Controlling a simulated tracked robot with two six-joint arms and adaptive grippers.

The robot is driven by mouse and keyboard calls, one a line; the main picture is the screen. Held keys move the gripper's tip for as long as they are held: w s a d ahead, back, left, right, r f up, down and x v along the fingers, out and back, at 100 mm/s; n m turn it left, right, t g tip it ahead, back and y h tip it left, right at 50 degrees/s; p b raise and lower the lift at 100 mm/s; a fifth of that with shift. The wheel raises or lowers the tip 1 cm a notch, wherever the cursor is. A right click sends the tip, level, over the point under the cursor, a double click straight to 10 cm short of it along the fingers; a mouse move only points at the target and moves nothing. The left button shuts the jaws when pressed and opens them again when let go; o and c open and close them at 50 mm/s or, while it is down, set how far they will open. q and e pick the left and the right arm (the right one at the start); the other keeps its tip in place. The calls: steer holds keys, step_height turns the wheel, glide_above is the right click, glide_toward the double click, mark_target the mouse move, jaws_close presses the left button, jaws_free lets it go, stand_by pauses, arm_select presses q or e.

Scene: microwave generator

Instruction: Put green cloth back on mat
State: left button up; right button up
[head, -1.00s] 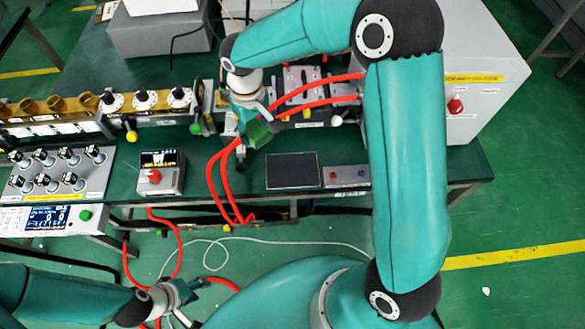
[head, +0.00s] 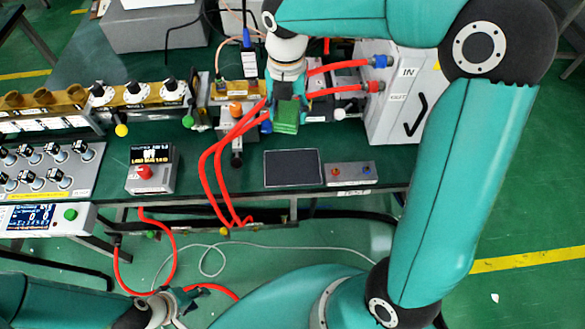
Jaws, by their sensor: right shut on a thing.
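The green cloth (head: 287,116) is a small folded piece, held in my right gripper (head: 288,99) above the bench. My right gripper points down and is shut on it. The black rectangular mat (head: 292,168) lies bare and flat on the bench, below the cloth in the picture. My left gripper (head: 178,303) is low at the left, beside a red hose near the floor. Its fingers are too small to tell whether they are open.
A button box (head: 350,173) stands right of the mat. A display unit (head: 150,172) with a red knob is at left.

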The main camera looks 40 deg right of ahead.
mark_target(292, 166)
steer(key=shift+s+d+n, duration=0.25)
steer(key=shift+n, duration=0.85)
steer(key=shift+f+n, duration=0.1)
steer(key=shift+n, duration=0.2)
step_height(292, 166, down, 20)
steer(key=shift+s+r+b, duration=0.1)
steer(key=shift+r+b, duration=0.15)
steer(key=shift+b, duration=0.05)
steer(key=shift+f, duration=0.1)
steer(key=o, duration=1.1)
step_height(292, 166, up, 12)
steer(key=shift+r, duration=0.1)
